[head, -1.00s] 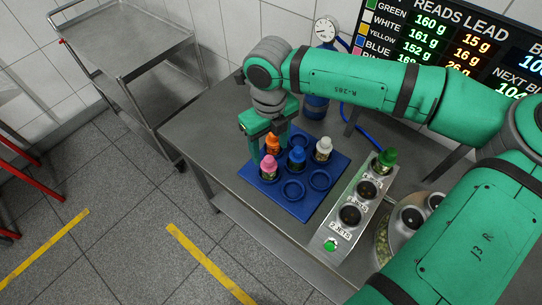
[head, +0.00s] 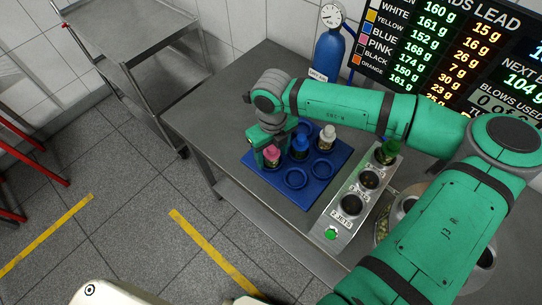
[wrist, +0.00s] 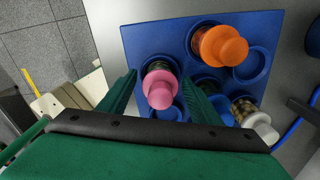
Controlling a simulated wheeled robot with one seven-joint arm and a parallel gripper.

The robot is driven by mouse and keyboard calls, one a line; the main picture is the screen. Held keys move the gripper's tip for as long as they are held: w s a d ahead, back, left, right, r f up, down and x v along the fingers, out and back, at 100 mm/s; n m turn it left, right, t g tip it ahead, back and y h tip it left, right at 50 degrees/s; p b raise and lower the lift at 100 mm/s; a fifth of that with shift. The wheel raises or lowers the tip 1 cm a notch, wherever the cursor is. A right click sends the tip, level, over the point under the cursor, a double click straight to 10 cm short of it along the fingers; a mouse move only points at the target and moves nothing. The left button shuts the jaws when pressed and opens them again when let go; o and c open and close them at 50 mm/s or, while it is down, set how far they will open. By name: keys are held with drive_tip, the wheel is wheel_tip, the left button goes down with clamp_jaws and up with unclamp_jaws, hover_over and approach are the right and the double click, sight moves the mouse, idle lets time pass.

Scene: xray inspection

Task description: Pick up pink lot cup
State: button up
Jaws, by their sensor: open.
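The pink lot cup (wrist: 160,88) stands in a round socket of the blue tray (wrist: 150,37), with a pink knobbed lid on a darker body. It also shows in the head view (head: 272,153), partly covered by my gripper. My gripper (wrist: 160,90) is open, with one green finger on each side of the pink cup. I cannot tell whether either finger touches it. In the head view my gripper (head: 270,150) is low over the tray's left side.
An orange-lidded cup (wrist: 220,45) stands close to the pink one. A blue-lidded cup (head: 300,146) and a white-lidded cup (head: 326,138) share the tray. A metal panel (head: 342,222) with a green cup (head: 387,150) is to the right. A blue cylinder (head: 328,55) stands behind.

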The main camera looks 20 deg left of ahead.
drive_tip(key=shift+f, duration=0.1)
drive_tip(key=c, duration=1.2)
